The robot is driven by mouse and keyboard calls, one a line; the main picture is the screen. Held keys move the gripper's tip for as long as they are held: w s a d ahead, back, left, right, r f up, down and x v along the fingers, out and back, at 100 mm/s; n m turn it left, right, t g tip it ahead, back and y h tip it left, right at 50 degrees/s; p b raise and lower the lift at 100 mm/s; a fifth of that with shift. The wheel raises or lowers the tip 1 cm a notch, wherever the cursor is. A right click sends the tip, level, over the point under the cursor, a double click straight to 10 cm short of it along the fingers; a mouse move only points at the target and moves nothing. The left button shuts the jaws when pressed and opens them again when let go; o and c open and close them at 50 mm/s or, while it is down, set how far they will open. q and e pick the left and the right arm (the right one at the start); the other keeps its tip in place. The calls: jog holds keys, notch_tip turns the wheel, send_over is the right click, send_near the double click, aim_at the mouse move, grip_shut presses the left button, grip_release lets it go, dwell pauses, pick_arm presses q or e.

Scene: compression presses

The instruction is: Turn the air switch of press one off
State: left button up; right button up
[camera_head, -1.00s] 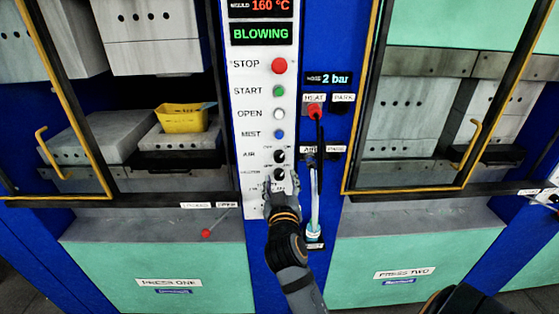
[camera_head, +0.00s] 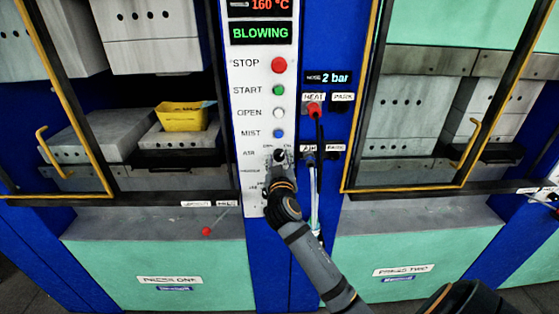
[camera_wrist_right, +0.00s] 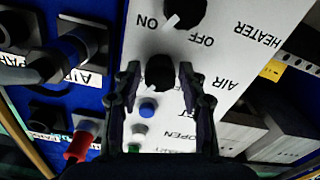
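The air switch, a black round knob, sits on the white control panel (camera_head: 250,176) beside press one (camera_head: 150,255). In the right wrist view the air switch (camera_wrist_right: 160,72) lies between my two fingertips, with the word AIR printed near it. My right gripper (camera_head: 281,157) is at the air switch in the head view and covers part of it. In the wrist view my right gripper (camera_wrist_right: 160,76) is open, a finger on each side of the knob, with small gaps. I cannot tell which way the air switch points. My left gripper is not in view.
The heater knob (camera_wrist_right: 185,12) with a white pointer is close by. Blue mist (camera_head: 278,134), white open (camera_head: 279,113), green start (camera_head: 279,90) and red stop (camera_head: 279,65) buttons line up above. Hoses hang right of the panel. The display (camera_head: 261,33) reads BLOWING.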

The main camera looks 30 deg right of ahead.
grip_shut()
jog(key=shift+n, duration=0.3)
jog(key=n+p, duration=0.2)
jog(key=n, duration=0.3)
jog(key=shift+r, duration=0.1)
jog(key=n+p, duration=0.1)
jog(key=n, duration=0.2)
jog(key=shift+n, duration=0.4)
jog(key=shift+n+p, duration=0.75)
jog(key=shift+n, duration=0.45)
